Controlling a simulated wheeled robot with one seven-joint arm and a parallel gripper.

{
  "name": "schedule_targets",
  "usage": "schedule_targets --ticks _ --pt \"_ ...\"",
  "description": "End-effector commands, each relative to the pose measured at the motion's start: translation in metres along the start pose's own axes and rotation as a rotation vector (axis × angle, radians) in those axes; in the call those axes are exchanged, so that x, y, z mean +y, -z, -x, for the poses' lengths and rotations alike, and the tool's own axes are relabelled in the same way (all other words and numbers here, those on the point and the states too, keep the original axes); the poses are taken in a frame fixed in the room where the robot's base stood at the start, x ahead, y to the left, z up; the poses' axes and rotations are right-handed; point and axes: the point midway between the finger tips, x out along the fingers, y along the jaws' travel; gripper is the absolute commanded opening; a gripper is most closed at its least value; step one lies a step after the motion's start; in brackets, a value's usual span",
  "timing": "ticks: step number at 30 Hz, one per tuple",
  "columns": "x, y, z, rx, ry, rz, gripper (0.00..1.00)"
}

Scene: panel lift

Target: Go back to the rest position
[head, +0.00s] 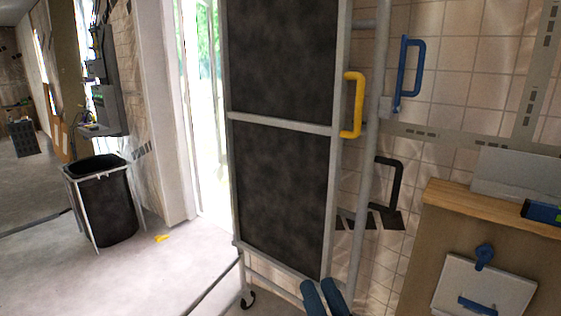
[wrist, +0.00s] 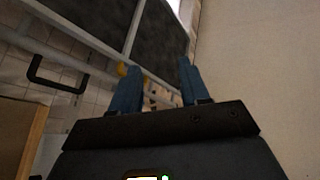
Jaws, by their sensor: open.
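My gripper (head: 319,288) shows at the bottom edge of the head view as two blue fingers, in front of the lower right corner of the dark panel (head: 280,180). In the wrist view my gripper (wrist: 158,75) has its blue fingers wide apart with nothing between them. The tall panel stands upright in a grey metal frame. A yellow handle (head: 359,105) is on the frame's right post, above and apart from my gripper.
A blue handle (head: 419,68) and a black handle (head: 397,180) stick out near the tiled wall. A wooden-topped cabinet (head: 445,197) with a white board stands at the right. A black bin (head: 105,205) stands at the left. The floor between bin and panel is mostly clear.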

Motion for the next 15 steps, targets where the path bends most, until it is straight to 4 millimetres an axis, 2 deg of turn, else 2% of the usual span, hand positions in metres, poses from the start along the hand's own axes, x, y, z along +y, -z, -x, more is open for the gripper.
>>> schedule_targets --ticks 1,8,15 --pt "-0.005 -0.005 0.023 -0.004 -0.036 -0.006 0.45" --pt "-0.020 -0.006 0.115 -0.039 -0.192 0.029 0.45" --pt "-0.036 0.010 0.210 -0.126 -0.338 0.102 0.45"
